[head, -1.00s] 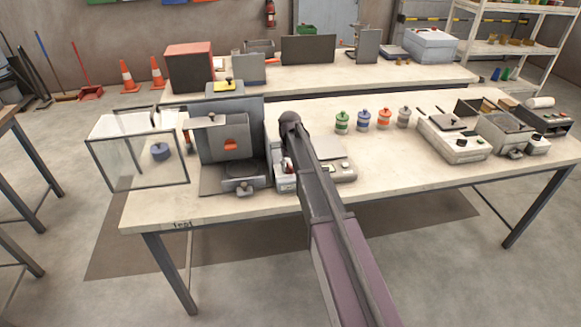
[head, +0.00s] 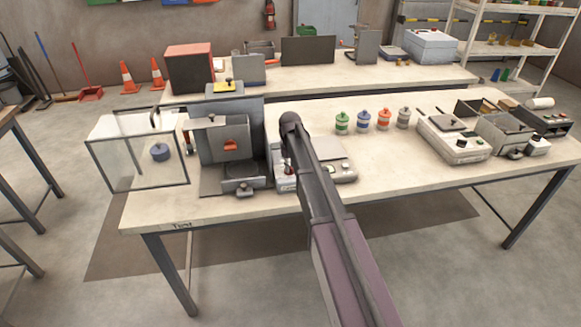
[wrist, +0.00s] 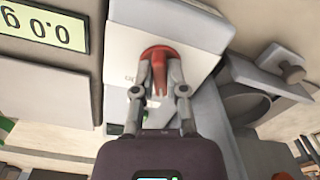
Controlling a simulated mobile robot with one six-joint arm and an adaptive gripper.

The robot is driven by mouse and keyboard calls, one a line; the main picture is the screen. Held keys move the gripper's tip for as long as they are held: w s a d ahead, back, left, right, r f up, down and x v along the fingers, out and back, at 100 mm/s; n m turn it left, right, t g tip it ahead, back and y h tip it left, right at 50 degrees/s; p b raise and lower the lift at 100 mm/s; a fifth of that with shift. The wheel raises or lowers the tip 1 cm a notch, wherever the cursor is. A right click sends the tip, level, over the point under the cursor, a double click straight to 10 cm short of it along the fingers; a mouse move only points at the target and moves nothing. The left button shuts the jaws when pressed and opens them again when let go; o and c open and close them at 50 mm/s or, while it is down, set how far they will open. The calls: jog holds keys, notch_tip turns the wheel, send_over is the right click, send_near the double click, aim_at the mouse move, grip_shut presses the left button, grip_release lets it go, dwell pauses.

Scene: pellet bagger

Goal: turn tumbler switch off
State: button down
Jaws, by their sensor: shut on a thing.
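In the head view the machine (head: 340,172) sits on the near bench, right of the grey bagger unit. My arm covers much of it there, and the switch is mostly hidden behind my gripper.
A display reading about 0.0 (wrist: 42,32) shows in the wrist view. The grey bagger unit (head: 228,140) stands close on the left, beside a clear box (head: 135,165). Several small jars (head: 363,121) stand to the right.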

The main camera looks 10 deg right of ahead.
jog(key=shift+n, duration=0.9)
jog(key=c, duration=0.7)
grip_release()
jog(key=shift+m, duration=0.3)
